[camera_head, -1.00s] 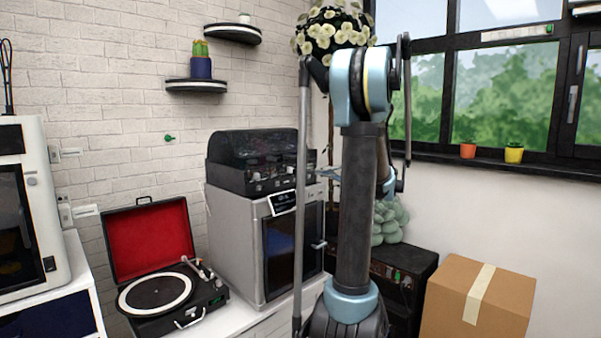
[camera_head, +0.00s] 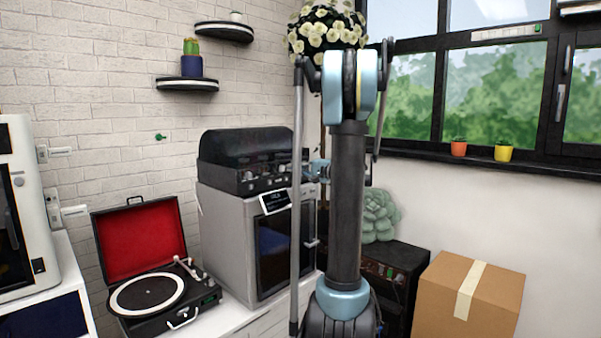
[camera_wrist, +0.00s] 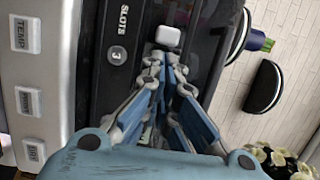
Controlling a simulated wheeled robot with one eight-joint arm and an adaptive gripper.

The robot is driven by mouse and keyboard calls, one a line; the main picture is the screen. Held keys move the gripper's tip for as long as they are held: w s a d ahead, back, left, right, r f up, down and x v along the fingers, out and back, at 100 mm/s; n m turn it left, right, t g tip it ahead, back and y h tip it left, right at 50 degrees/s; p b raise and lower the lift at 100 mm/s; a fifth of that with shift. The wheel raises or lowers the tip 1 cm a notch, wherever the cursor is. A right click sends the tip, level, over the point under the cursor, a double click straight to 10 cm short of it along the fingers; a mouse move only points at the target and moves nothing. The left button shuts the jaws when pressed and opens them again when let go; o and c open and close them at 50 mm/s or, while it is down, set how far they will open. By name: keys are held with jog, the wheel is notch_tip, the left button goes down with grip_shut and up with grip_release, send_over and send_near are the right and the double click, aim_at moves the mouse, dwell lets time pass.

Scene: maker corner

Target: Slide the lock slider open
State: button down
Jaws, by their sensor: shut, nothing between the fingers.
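A pale, rounded block (camera_wrist: 167,37), which looks like the lock slider, sits on the black front panel (camera_wrist: 125,75) of a machine in the wrist view. The word SLOTS and a round mark with a 3 are beside it. My gripper (camera_wrist: 166,62) is shut and empty, its fingertips just below the block in the picture; I cannot tell if they touch it. In the head view my gripper (camera_head: 318,168) is small, partly hidden by my arm, close to the black unit (camera_head: 248,175) on the grey cabinet (camera_head: 228,235). The slider cannot be made out there.
TEMP and other buttons (camera_wrist: 25,36) line the machine's pale edge. An open record player (camera_head: 150,290) stands left of the cabinet. Wall shelves (camera_head: 187,84) and a flower ball (camera_head: 325,30) are above. A cardboard box (camera_head: 440,305) and a dark amplifier (camera_head: 395,285) are at right.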

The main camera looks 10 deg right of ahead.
aim_at(284, 168)
jog(key=shift+w+a, duration=0.2)
dwell(0.3)
jog(key=shift+s+a, duration=0.95)
jog(key=shift+a, duration=0.3)
